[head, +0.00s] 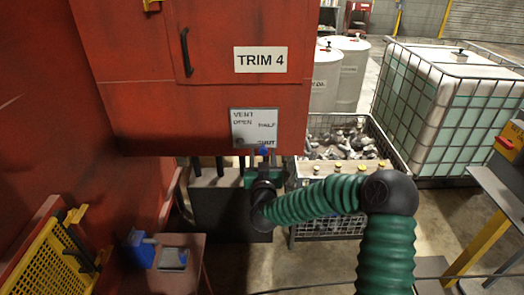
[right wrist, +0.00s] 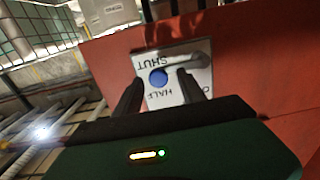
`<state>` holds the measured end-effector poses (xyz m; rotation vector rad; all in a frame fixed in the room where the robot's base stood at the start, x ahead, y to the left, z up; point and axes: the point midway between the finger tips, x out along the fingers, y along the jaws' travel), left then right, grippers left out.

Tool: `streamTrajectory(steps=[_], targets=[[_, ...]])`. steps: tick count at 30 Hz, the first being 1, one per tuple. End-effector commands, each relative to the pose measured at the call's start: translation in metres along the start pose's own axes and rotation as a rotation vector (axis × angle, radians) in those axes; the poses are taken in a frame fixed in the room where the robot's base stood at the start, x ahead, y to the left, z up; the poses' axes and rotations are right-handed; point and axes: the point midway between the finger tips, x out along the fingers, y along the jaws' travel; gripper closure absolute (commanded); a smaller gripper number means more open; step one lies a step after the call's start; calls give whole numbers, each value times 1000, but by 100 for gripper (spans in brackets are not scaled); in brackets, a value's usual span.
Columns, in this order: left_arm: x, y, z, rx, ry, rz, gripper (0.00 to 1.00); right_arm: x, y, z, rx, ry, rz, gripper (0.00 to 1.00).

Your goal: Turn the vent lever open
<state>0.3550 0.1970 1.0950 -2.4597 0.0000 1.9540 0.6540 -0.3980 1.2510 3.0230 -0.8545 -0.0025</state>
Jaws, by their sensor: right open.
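The vent plate (head: 254,126) is a pale panel on the red cabinet, marked VENT, OPEN, HALF and SHUT. It also shows upside down in the right wrist view (right wrist: 178,98). The vent lever has a blue knob (head: 263,151), which sits by the SHUT mark; its grey arm (right wrist: 186,59) shows in the right wrist view. My right gripper (head: 263,169) is just below the knob in the head view. In the right wrist view its open fingers (right wrist: 160,84) appear either side of the blue knob (right wrist: 158,77). I cannot tell whether they touch it. My left gripper is out of view.
The red TRIM 4 cabinet (head: 203,105) fills the upper left. A wire basket of metal parts (head: 397,153) stands behind my right arm. A caged white tank (head: 440,105) is at right. A yellow mesh guard (head: 47,262) and a blue box (head: 139,250) are lower left.

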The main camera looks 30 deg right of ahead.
Motion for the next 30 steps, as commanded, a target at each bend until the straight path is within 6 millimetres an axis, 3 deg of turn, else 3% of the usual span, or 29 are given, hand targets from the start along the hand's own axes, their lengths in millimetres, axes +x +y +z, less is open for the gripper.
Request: streamTrajectory(steps=[4, 11, 22, 30], targets=[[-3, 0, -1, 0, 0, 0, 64, 12, 0, 0, 0, -1, 0, 53], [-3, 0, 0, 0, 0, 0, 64, 14, 0, 2, -2, -1, -1, 53], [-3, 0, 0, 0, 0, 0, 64, 13, 0, 1, -1, 0, -1, 100], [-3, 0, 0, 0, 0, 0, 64, 13, 0, 0, 0, 0, -1, 100]])
